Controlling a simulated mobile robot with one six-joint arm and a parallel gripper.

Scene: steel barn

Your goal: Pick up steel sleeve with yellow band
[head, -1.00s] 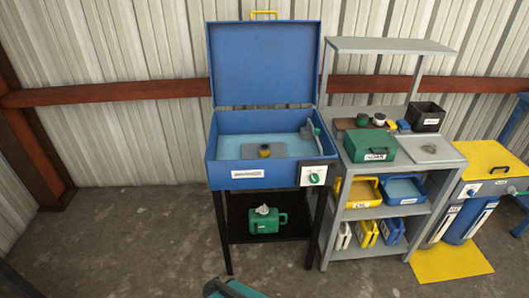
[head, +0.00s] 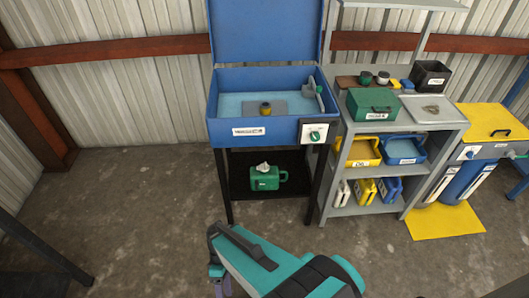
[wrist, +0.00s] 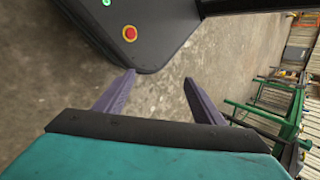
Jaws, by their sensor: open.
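The steel sleeve with the yellow band (head: 265,109) stands on a grey plate (head: 280,106) inside the open blue parts washer (head: 228,131), in the head view. It is small there, with a dark top and a yellow band. My gripper (head: 220,284) is low in the head view, well in front of the washer and apart from the sleeve. In the wrist view, the two purple fingers of my gripper (wrist: 158,95) are spread with nothing between them. The sleeve is not in the wrist view.
The washer's blue lid (head: 265,30) is raised. A green can (head: 265,180) sits on the black lower shelf. A grey shelf unit (head: 440,115) holding boxes, trays and bottles stands close on the right. The concrete floor in front is clear.

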